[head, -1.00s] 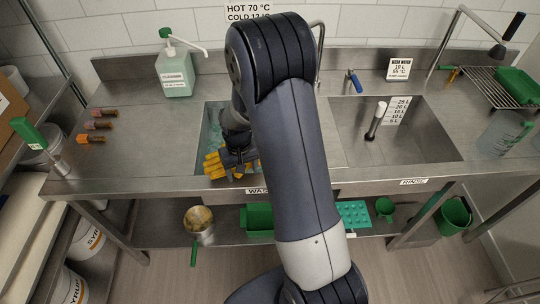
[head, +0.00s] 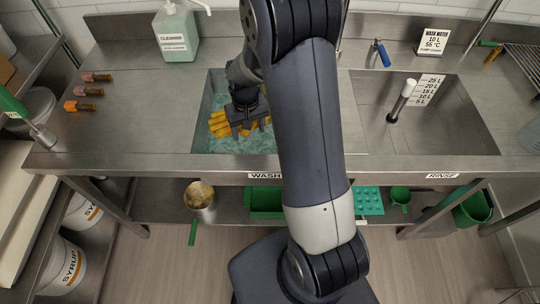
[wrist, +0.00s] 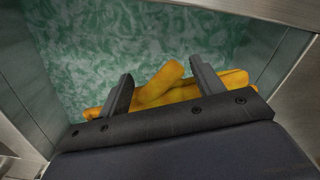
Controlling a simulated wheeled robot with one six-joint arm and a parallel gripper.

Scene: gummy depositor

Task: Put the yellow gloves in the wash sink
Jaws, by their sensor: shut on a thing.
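The yellow gloves (head: 222,124) are in my gripper, over the wash sink at the left of the counter. My gripper (head: 243,127) points down and is shut on them. In the wrist view the gloves (wrist: 165,88) lie between and beyond both fingers of my gripper (wrist: 158,88). The wash sink (head: 204,135) holds greenish, marbled water, which also shows behind the gloves in the wrist view. The gloves appear within the sink's outline; I cannot tell whether they touch the water. My arm hides the sink's right side.
The rinse sink (head: 455,135) on the right holds a plunger-like tool (head: 401,100). A cleaner bottle (head: 177,35) stands behind the wash sink. Several small brown and orange pieces (head: 84,92) lie to the left. The counter (head: 140,125) left of the sink is mostly clear.

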